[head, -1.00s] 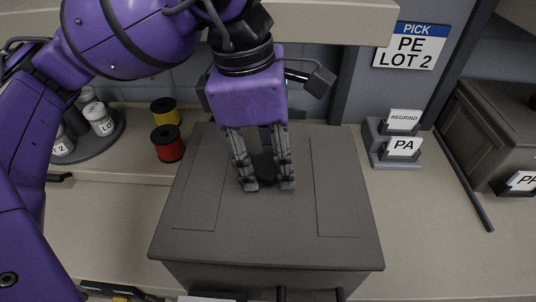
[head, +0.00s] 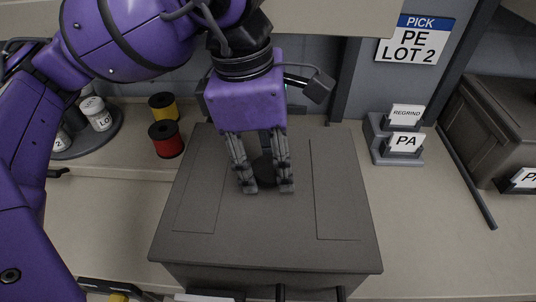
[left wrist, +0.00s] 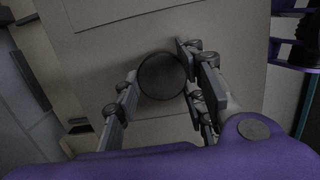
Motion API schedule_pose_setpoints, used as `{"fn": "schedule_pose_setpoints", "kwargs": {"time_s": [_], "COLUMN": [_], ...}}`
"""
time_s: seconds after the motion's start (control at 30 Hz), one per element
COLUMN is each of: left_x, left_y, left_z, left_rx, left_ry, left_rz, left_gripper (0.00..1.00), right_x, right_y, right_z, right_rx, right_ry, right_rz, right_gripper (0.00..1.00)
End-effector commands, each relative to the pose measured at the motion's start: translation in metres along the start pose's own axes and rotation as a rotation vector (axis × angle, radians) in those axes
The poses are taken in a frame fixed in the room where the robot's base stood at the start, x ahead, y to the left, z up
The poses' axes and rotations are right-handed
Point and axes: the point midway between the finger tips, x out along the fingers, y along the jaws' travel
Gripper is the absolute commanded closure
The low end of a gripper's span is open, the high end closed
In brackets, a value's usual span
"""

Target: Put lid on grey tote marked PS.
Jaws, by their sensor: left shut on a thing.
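A grey lid (head: 270,228) lies flat over a grey tote (head: 235,277) on the bench, in the middle of the head view. The lid covers the tote's top; whether it is fully seated I cannot tell. My left gripper (head: 266,187) is above the lid, shut on its round dark knob (head: 264,172). In the left wrist view the knob (left wrist: 161,76) sits between the fingers, with the lid (left wrist: 120,55) behind it. The tote's front label is mostly cut off at the bottom edge, so its marking is not readable. My right gripper is not in view.
Red (head: 166,140) and yellow (head: 163,106) spools and a round tray (head: 100,140) of jars stand at left. A card holder (head: 395,142) marked REGRIND and PA stands at right, beside a dark rod (head: 466,178) and another grey tote (head: 490,130). Bench (head: 430,235) is clear at front right.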

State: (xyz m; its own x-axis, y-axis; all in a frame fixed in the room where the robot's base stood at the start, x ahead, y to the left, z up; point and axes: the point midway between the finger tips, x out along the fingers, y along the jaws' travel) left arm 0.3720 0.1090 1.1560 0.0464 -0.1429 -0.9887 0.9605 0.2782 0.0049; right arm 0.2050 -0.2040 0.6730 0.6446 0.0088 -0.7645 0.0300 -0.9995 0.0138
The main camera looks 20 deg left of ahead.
Motion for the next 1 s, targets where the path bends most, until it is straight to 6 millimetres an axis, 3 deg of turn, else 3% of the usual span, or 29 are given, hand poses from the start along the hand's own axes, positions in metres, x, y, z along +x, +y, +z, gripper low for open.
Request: {"fn": "schedule_pose_setpoints", "kwargs": {"time_s": [0.23, 0.27, 0.43, 1.0], "left_x": [-0.0001, -0.0001, -0.0001, -0.0018], "left_y": [0.0001, 0.0001, 0.0001, 0.0001], "left_z": [0.0001, 0.0001, 0.0, 0.0002], "left_rx": [0.0, 0.0, 0.0, 0.0], "left_ry": [-0.001, -0.001, -0.001, 0.0], "left_rz": [0.002, 0.002, 0.002, 0.002], "left_gripper": [1.0, 0.61, 0.4, 0.4], "right_x": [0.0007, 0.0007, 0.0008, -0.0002], "right_y": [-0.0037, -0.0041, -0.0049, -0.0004], "right_z": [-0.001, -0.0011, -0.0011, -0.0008], "right_rx": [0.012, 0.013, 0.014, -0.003], "right_ry": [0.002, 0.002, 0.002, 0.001], "right_rz": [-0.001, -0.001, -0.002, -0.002], "right_gripper": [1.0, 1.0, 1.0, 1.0]}}
